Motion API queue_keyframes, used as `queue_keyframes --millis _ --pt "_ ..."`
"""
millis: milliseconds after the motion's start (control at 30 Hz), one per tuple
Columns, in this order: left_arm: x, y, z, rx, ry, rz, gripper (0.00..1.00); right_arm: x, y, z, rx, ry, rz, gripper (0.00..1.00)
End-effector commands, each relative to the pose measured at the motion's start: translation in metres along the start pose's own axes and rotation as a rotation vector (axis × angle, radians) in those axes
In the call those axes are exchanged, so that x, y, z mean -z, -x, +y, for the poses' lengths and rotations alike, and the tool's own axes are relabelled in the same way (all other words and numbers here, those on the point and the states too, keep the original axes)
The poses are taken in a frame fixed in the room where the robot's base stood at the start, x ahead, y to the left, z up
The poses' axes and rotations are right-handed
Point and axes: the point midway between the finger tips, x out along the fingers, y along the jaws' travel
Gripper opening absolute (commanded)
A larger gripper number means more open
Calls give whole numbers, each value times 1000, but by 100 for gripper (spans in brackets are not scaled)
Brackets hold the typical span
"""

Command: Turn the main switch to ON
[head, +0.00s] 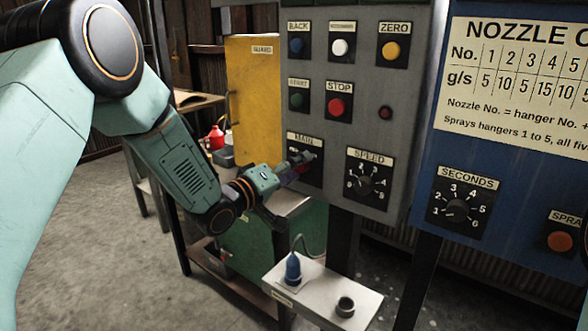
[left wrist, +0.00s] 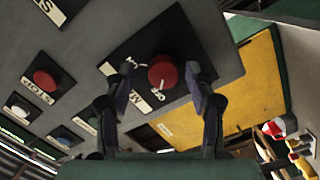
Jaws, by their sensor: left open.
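The main switch is a red round knob (left wrist: 162,72) on a black plate (left wrist: 193,45), with small white markings beside it in the left wrist view. A white mark shows at the knob's edge near one marking, but I cannot tell its setting for sure. In the head view the MAIN label (head: 305,141) shows above the plate, and my gripper covers most of the knob. My left gripper (head: 302,158) is open at the switch. In the left wrist view its fingers (left wrist: 160,78) stand on either side of the knob, with gaps visible. My right gripper is not in view.
The grey panel (head: 365,75) also carries a red STOP button (head: 336,107), other buttons and a SPEED dial (head: 364,185) close right of the switch. A yellow guard (head: 253,95) stands left. A shelf (head: 330,293) holds a blue-nozzled item (head: 293,268) below.

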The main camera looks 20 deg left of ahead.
Motion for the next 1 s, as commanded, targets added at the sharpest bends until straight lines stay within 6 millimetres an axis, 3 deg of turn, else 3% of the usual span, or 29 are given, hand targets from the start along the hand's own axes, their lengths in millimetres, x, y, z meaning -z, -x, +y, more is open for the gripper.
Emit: queue_keyframes --millis 133,767,1000 --pt "2 1 -1 1 1 1 55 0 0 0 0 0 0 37" --pt "1 1 -1 0 0 1 1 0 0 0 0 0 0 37" --pt "2 1 -1 2 -19 1 1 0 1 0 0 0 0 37"
